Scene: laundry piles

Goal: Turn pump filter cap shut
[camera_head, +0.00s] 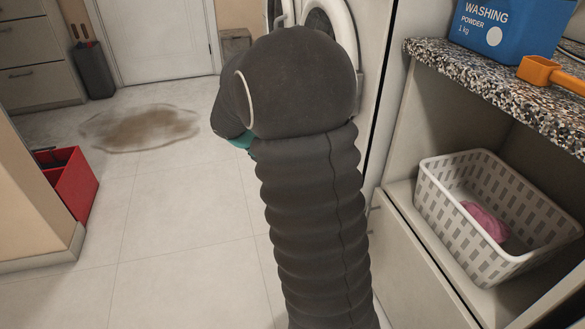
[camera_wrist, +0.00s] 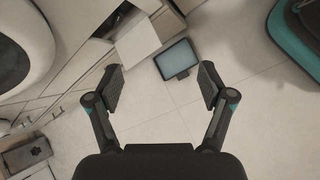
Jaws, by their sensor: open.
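My gripper (camera_wrist: 161,88) shows in the wrist view with its two dark fingers spread wide and nothing between them but pale floor. In the head view my own dark arm hides it. The white washing machine (camera_head: 376,70) stands behind my arm, with its round door ring (camera_head: 337,18) partly showing. A round, pale-rimmed door (camera_wrist: 45,45) also fills the upper left of the wrist view, left of my gripper. I cannot make out the pump filter cap in either view.
A speckled counter (camera_head: 475,78) holds a blue washing powder box (camera_head: 500,28) and an orange scoop (camera_head: 552,73). A basket (camera_head: 450,225) with pink cloth (camera_head: 487,222) sits below. A brown puddle (camera_head: 140,128) and a red bin (camera_head: 75,185) are left. A dark-framed flat object (camera_wrist: 177,60) lies beyond my fingers.

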